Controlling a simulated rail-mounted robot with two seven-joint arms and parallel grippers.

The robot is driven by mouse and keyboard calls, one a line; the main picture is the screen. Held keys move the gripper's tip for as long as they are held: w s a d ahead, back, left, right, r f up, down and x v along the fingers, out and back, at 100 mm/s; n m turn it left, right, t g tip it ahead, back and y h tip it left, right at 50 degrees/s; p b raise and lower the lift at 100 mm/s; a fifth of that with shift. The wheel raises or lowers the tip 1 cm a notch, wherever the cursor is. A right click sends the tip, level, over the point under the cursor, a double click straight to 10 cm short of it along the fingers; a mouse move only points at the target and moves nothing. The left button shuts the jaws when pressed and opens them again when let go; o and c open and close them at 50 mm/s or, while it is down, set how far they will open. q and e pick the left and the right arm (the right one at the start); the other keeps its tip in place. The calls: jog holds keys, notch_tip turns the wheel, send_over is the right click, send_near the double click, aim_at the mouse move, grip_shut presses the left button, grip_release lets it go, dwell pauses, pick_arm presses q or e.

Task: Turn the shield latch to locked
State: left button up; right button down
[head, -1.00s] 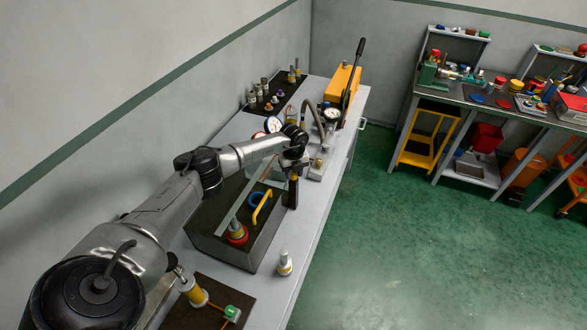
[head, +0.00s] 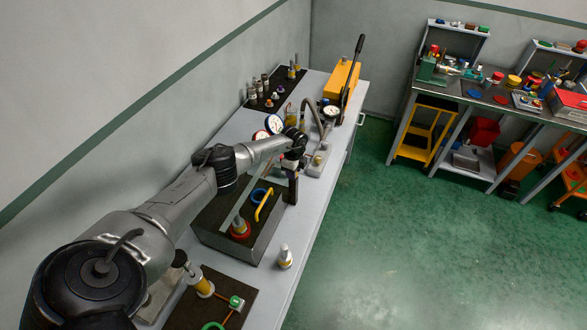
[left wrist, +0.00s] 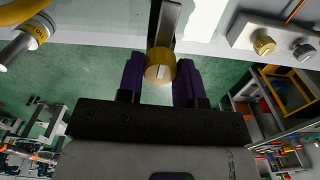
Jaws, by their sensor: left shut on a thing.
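The shield latch shows as a round brass knob with a pale mark on its face (left wrist: 160,66) in the left wrist view, on a dark upright bar. My left gripper (left wrist: 160,82) is shut on this knob, with one purple finger on each side. In the head view my left gripper (head: 292,187) points down at the right side of the dark box with the shield, near its yellow handle (head: 264,204). The latch is hidden there behind my gripper. I cannot read locked or unlocked marks. My right gripper is not in view.
The dark box (head: 240,252) holds a red-based fitting (head: 241,229) and a blue ring (head: 259,196). A small white-topped bottle (head: 285,257) stands on the bench beside it. Gauges (head: 274,124), a hose and a yellow pump (head: 340,82) stand beyond. The green floor right of the bench is clear.

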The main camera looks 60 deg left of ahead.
pick_arm(q)
jog(key=shift+n, duration=0.4)
dwell(0.3)
jog(key=o, duration=0.9)
jog(key=shift+o, duration=0.2)
jog(key=shift+r, duration=0.15)
jog(key=shift+r+p, duration=0.3)
jog(key=shift+p, duration=0.05)
notch_tip(320, 180, up, 13)
